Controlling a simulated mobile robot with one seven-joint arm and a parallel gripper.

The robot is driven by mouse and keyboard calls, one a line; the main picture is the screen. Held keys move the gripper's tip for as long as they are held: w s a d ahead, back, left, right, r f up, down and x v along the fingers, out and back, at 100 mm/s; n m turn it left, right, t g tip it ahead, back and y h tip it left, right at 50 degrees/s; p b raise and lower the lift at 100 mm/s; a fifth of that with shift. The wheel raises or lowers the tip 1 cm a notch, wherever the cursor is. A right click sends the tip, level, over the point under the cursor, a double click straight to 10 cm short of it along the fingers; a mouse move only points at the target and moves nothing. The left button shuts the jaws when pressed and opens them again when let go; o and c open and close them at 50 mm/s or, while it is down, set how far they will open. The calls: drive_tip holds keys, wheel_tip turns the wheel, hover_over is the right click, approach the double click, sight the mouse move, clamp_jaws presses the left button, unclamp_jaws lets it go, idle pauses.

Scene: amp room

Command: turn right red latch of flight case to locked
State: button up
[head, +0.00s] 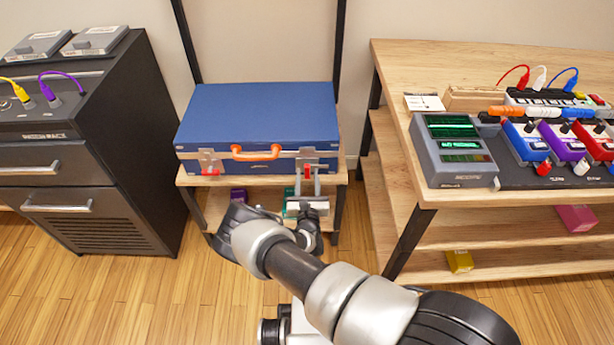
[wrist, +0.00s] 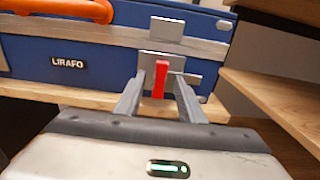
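The blue flight case (head: 258,115) lies closed on a small wooden stand, with an orange handle (head: 256,153) on its front. Its right red latch (head: 307,171) also shows in the wrist view (wrist: 161,80), a narrow lever standing upright on a silver plate. The left red latch (head: 210,171) is at the other end of the case front. My gripper (head: 308,180) is at the right latch. In the wrist view its two fingers (wrist: 158,92) are apart, one on each side of the red lever. Contact with the lever cannot be told.
The wooden stand (head: 258,181) has its top edge just below the latches. A dark cabinet (head: 95,160) stands at left. A wooden bench (head: 400,60) with pedals and cables stands at right. The wooden floor (head: 190,290) in front is largely clear.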

clamp_jaws()
drive_tip(key=shift+n, duration=0.3)
drive_tip(key=n+b, duration=0.1)
drive_tip(key=n, duration=0.2)
drive_tip(key=shift+n, duration=0.4)
drive_tip(key=n+b, duration=0.1)
drive_tip(key=n, duration=0.8)
drive_tip(key=shift+b, duration=0.35)
drive_tip(key=shift+r+n+b, duration=0.1)
drive_tip(key=shift+n+b, duration=0.3)
drive_tip(key=shift+n, duration=1.9)
drive_tip(key=shift+w, duration=0.1)
